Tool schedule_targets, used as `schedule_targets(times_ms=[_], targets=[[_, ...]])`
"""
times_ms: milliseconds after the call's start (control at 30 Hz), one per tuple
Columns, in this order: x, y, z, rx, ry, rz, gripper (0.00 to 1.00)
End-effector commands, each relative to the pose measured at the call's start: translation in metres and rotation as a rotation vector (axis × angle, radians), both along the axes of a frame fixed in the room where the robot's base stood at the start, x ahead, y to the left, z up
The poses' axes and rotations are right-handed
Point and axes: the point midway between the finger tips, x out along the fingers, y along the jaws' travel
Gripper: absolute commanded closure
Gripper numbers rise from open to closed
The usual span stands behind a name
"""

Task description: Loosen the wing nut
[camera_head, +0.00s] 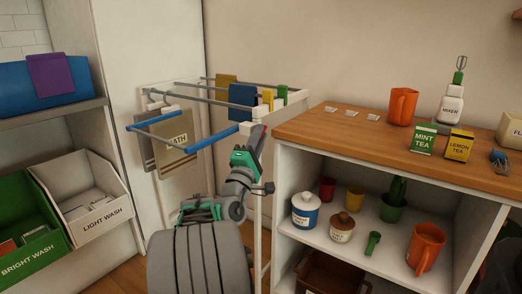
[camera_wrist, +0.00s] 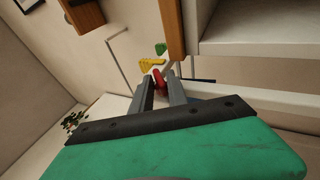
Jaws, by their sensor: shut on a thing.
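A small red piece (camera_wrist: 158,77), which looks like the wing nut, sits between my fingertips in the wrist view. My gripper (camera_wrist: 163,88) is shut on it, and the fingers hide part of it. In the head view, my gripper (camera_head: 256,140) reaches up to the near right corner of the white drying rack (camera_head: 296,99). There the fingers and green gripper body cover most of the nut. Whether the nut has turned cannot be told.
The rack carries a blue-railed arm (camera_head: 206,137), a "BATH" towel (camera_head: 176,148), a blue cloth (camera_head: 242,95) and yellow and green pieces. A wooden-topped shelf unit (camera_head: 335,127) stands close on the right. Laundry bins (camera_head: 88,192) are at left.

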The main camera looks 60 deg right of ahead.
Motion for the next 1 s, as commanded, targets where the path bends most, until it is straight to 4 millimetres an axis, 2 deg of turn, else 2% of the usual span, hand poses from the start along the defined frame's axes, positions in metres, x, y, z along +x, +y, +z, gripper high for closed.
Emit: schedule_targets(times_ms=[33, 200, 467, 733, 1000], targets=[[-0.001, 0.0, -0.002, -0.016, 0.0, -0.001, 0.79], [0.0, 0.0, 0.001, -0.01, 0.0, 0.0, 0.66], [0.0, 0.001, -0.001, -0.008, 0.001, 0.0, 0.66], [-0.002, 0.027, -0.019, -0.007, 0.0, 0.003, 0.66], [-0.004, 0.051, -0.028, -0.006, 0.001, 0.001, 0.66]])
